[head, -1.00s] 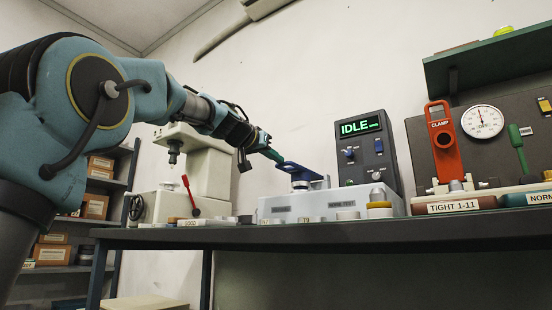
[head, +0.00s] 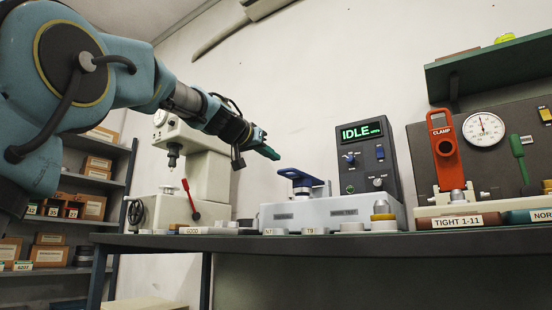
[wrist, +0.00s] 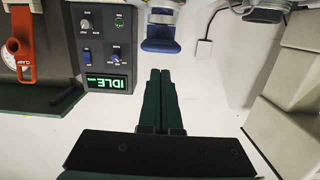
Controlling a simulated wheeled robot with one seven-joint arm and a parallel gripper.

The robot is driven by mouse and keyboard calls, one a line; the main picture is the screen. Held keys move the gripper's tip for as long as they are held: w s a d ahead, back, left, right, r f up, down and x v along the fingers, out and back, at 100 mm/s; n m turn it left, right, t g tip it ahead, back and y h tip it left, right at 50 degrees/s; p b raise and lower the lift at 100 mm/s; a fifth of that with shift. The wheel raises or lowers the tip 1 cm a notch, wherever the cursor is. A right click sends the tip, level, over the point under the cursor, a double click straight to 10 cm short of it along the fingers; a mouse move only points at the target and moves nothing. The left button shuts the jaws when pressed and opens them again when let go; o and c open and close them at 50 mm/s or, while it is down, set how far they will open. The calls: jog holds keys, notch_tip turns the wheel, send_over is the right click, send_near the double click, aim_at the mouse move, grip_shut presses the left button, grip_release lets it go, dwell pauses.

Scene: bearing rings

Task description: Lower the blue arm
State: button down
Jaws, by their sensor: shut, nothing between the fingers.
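The blue arm (head: 303,176) sits on top of the pale noise test box (head: 335,208), over a round metal seat. It lies roughly level, its left end raised slightly. In the wrist view, which shows the scene upside down, its blue end (wrist: 160,46) is just beyond my fingertips. My gripper (head: 272,154) is shut and empty, up and left of the blue arm with a visible gap in the head view. Its two dark green fingers (wrist: 160,72) lie together in the wrist view. What lies under the blue arm is mostly hidden.
A control panel (head: 366,160) reading IDLE stands behind the box. A press-like machine (head: 208,165) with a red lever is at left. A red clamp (head: 445,150) and dial gauge (head: 484,126) are at right. Several rings stand along the bench (head: 330,240) front.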

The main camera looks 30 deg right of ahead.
jog(key=s+a+f+b, duration=0.1)
jog(key=s+a+f, duration=0.1)
jog(key=a, duration=0.3)
jog(key=shift+s+f, duration=0.4)
jog(key=shift+f, duration=0.1)
jog(key=shift+s+a, duration=0.1)
